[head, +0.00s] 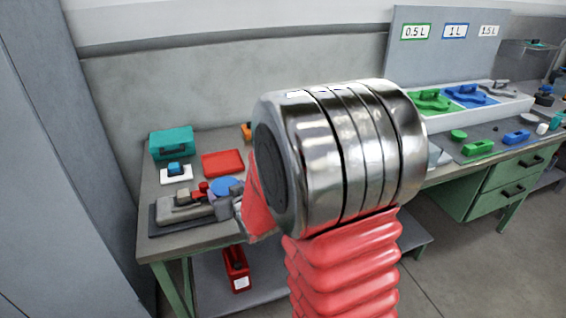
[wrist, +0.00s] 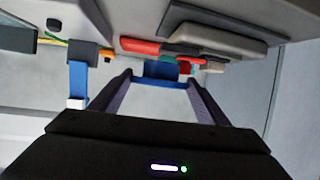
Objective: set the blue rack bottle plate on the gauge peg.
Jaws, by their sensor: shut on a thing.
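In the wrist view, my gripper (wrist: 160,84) has its two dark fingers closed on a blue part (wrist: 161,71), which fits the blue plate; only its edge shows between the fingertips. In the head view, a blue disc (head: 226,187) shows just left of my arm, above the grey bench fixture. I cannot tell whether it is the held plate. My gripper is mostly hidden behind my arm there. I cannot make out the gauge peg.
The left bench carries a grey and beige device (head: 184,208), a red tray (head: 222,163), a teal case (head: 172,142) and a white pad (head: 177,178) with a blue block. The right bench has a dark mat with green and blue blocks (head: 515,137). A red bin (head: 237,268) sits below.

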